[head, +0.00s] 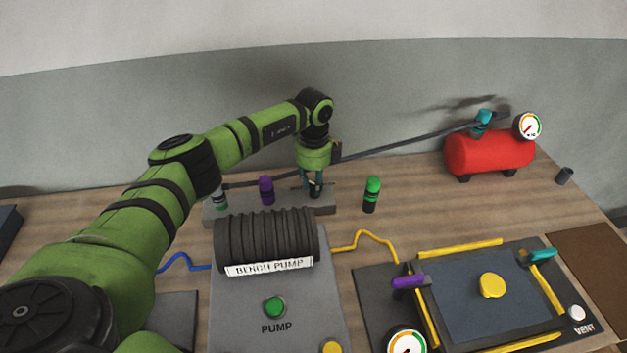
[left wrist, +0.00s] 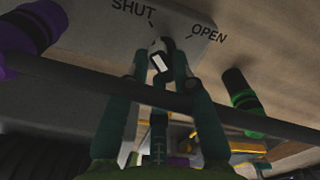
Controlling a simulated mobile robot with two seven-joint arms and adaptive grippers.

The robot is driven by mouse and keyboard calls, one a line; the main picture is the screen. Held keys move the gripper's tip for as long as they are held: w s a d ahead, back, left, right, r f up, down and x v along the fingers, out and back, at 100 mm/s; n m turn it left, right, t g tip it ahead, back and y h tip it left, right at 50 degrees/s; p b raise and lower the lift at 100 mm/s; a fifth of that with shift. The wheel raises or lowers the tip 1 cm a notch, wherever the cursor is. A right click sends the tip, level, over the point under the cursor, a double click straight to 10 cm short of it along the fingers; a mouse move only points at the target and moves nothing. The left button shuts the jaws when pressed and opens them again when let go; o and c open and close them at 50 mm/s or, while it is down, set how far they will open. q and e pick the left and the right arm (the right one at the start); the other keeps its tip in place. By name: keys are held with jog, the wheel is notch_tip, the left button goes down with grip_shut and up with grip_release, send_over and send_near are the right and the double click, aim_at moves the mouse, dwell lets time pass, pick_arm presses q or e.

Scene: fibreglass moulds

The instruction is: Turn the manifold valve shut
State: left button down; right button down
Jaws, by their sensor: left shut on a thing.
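The manifold (head: 325,209) is a grey block behind the bench pump, and it also shows in the left wrist view (left wrist: 90,45) with the words SHUT and OPEN printed on it. My left gripper (head: 314,190) points down at its right end. In the left wrist view my left gripper (left wrist: 164,62) has its teal fingers on both sides of the valve handle (left wrist: 160,58), a small dark piece with a white mark, and is shut on it. The handle sits below the two words; its exact angle is hard to tell. My right gripper is not in view.
A dark pipe (head: 410,140) runs close past my gripper to the red tank (head: 490,152). A purple-capped fitting (head: 266,190) stands left of the gripper and a green-capped one (head: 372,195) right. The bench pump (head: 275,295) and framed mould (head: 460,310) are in front.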

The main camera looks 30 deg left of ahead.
aim_at(313, 185)
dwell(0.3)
pick_arm(q)
jog(key=c, duration=1)
grip_release()
jog(key=shift+c, duration=0.2)
notch_tip(313, 185, up, 12)
jog(key=shift+d, duration=0.1)
